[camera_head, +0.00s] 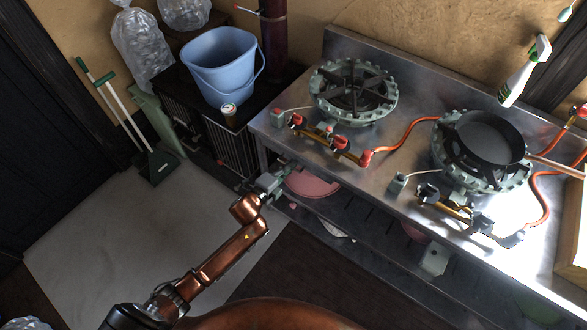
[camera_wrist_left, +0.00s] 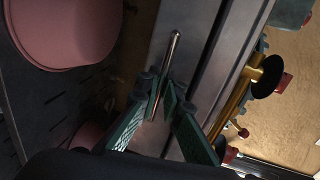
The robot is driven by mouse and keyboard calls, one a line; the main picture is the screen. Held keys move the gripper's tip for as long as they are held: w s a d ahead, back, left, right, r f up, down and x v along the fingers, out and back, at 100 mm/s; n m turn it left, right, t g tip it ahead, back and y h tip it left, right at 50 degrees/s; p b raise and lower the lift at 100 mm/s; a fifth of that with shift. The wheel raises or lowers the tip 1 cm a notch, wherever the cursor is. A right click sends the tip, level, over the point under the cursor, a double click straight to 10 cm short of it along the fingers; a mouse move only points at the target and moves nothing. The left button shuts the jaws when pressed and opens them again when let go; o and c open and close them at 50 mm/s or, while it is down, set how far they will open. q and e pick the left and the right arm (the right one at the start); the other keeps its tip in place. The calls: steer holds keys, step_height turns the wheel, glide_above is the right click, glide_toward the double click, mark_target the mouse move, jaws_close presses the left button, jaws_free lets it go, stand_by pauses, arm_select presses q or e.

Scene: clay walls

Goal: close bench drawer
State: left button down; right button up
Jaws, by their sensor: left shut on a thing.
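The steel bench (camera_head: 300,140) runs along the back wall with gas burners on top. My left gripper (camera_head: 280,178) is at the bench's front edge near its left end. In the left wrist view my left gripper (camera_wrist_left: 161,103) has its green fingers shut around a thin metal bar handle (camera_wrist_left: 171,60), which stands along the bench's grey metal front (camera_wrist_left: 200,55). How far the drawer stands out is hard to tell, as the gripper and arm hide part of that front in the head view. My right gripper is in neither view.
Two green burners (camera_head: 353,92) with orange hoses and a black pan (camera_head: 485,137) stand on the bench. A pink basin (camera_head: 312,184) sits on the shelf below. A blue bucket (camera_head: 217,68) stands on a black cabinet at left.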

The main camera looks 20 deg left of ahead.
arm_select(q)
steer(key=c, duration=2.4)
jaws_free()
steer(key=shift+w, duration=0.1)
steer(key=shift+s+a+r, duration=0.1)
steer(key=shift+s, duration=0.25)
steer(key=v, duration=1.1)
steer(key=shift+s, duration=0.1)
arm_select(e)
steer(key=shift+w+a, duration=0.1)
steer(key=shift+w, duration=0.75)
